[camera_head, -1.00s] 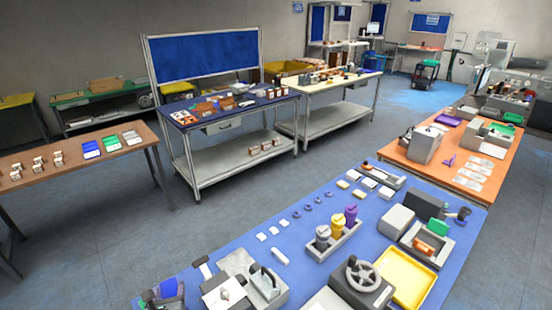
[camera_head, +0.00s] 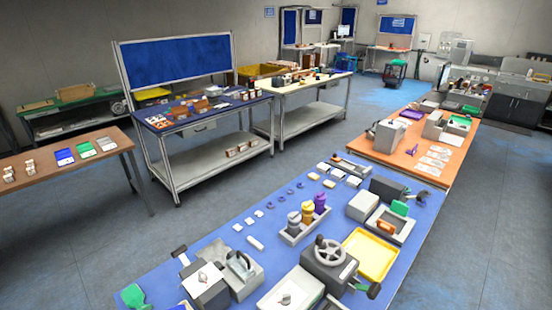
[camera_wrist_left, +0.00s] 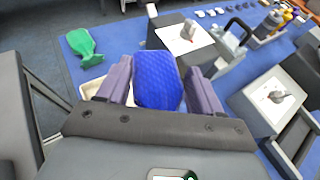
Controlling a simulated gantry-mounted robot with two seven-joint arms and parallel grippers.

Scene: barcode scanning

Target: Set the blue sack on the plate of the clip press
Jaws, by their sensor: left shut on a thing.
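The blue sack (camera_wrist_left: 157,84) is quilted and held between the two purple fingers of my left gripper (camera_wrist_left: 158,68) in the left wrist view. Its lower part is hidden behind the gripper body. It appears above the bench, apart from the machines. Beyond it stands a grey machine with a white top plate (camera_wrist_left: 180,38) and a dark lever; the head view shows it too (camera_head: 207,282). Another grey machine with a pale top and round metal part (camera_wrist_left: 272,97) is to the right. I cannot tell for sure which is the clip press. My right gripper is in neither view.
A green sack (camera_wrist_left: 84,46) lies on the blue bench (camera_head: 226,229), left of the machines; the head view shows it too (camera_head: 133,296). A pale tray (camera_wrist_left: 91,88) is partly hidden by the left finger. A bottle rack (camera_head: 306,231) and handwheel machine (camera_head: 328,267) stand farther along.

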